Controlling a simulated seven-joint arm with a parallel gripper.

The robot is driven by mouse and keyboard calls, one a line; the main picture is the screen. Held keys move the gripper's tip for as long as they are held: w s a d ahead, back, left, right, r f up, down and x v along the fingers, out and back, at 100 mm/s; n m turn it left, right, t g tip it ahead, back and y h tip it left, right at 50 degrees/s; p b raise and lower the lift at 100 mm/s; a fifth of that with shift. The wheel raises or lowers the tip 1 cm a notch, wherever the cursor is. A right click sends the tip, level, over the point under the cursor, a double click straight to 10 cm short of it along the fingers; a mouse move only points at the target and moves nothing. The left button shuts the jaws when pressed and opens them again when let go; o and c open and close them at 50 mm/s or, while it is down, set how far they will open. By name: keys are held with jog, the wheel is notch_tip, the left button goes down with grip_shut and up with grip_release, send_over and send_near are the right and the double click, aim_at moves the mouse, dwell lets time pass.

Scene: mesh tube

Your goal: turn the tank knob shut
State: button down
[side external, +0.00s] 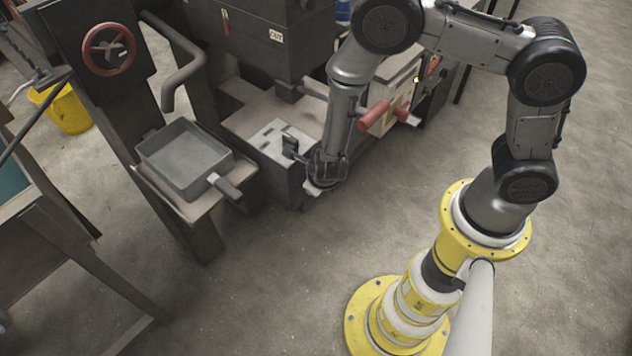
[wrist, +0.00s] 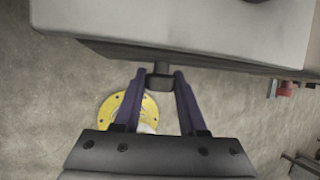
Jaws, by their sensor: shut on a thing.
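In the wrist view a small dark knob (wrist: 160,82) sits on a short stem at the edge of a pale grey-topped, dark-sided body (wrist: 190,30). My gripper (wrist: 161,77) is shut on the knob, with one purple finger on each side of it. In the side external view my gripper (side external: 326,168) is low, at the front right corner of the machine (side external: 245,120). The fingertips and the knob cannot be made out there. How far the knob is turned does not show.
A grey square pan (side external: 185,158) with a handle stands on a small shelf left of my gripper. A red handwheel (side external: 109,50) is at the far left. The floor (side external: 270,290) in front is clear.

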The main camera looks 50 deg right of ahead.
jog(key=shift+w+m+y, duration=0.1)
jog(key=shift+m+y, duration=0.2)
jog(key=shift+y, duration=1.2)
jog(key=shift+c, duration=2.3)
grip_release()
jog(key=v, duration=1.4)
jog(key=shift+d+f, duration=0.1)
